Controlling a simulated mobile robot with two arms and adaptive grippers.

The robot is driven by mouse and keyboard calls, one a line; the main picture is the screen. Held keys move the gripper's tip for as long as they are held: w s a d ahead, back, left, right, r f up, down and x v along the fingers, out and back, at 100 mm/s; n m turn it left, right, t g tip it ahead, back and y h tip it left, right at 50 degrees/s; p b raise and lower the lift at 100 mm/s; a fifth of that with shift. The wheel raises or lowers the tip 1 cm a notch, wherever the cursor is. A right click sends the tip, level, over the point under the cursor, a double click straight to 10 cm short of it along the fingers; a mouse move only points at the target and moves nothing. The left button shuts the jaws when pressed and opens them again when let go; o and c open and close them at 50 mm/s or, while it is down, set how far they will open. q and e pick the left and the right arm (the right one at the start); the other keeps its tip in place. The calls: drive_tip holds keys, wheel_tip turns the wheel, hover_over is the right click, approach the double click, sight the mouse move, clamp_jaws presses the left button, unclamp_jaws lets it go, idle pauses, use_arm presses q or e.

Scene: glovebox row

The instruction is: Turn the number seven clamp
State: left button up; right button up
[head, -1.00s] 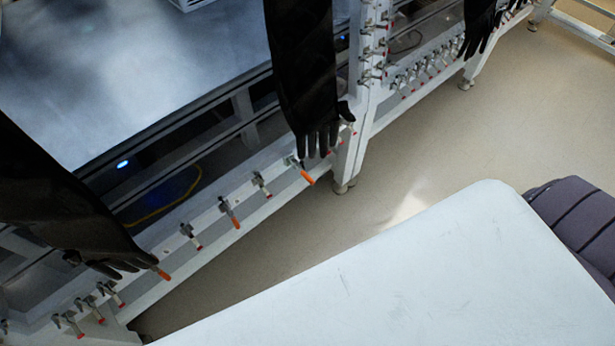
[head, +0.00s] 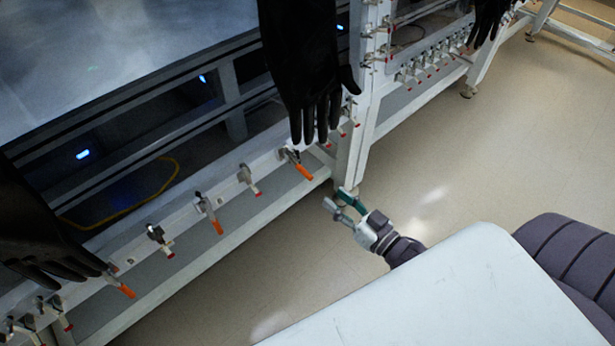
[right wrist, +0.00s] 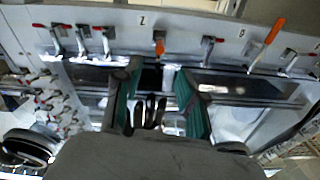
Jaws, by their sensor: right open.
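A row of toggle clamps lines the white rail below the glovebox. An orange-handled clamp (head: 299,165) sits just under the hanging black glove. It seems to be the orange one (right wrist: 160,47) in the right wrist view, ahead of my fingers, beside a mark like a Z; I cannot confirm it as a seven. My right gripper (head: 338,200) is open and empty, a little right of and below that clamp in the head view, apart from it. Its two green-padded fingers also show in the right wrist view (right wrist: 158,77). My left gripper is out of view.
Neighbouring clamps are a red-tipped one (head: 248,180) and another orange one (head: 209,211). A black glove (head: 310,75) hangs over the rail, a second glove (head: 45,240) at left. A white frame leg (head: 357,150) stands beside my gripper. The floor at right is clear.

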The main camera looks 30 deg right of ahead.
sight(308, 173)
use_arm(q)
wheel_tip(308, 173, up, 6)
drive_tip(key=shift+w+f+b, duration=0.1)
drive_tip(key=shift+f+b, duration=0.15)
drive_tip(key=shift+b, duration=0.45)
use_arm(e)
drive_tip(key=x, duration=1)
drive_tip(key=shift+w+f, duration=0.15)
drive_tip(key=shift+w, duration=0.25)
clamp_jaws()
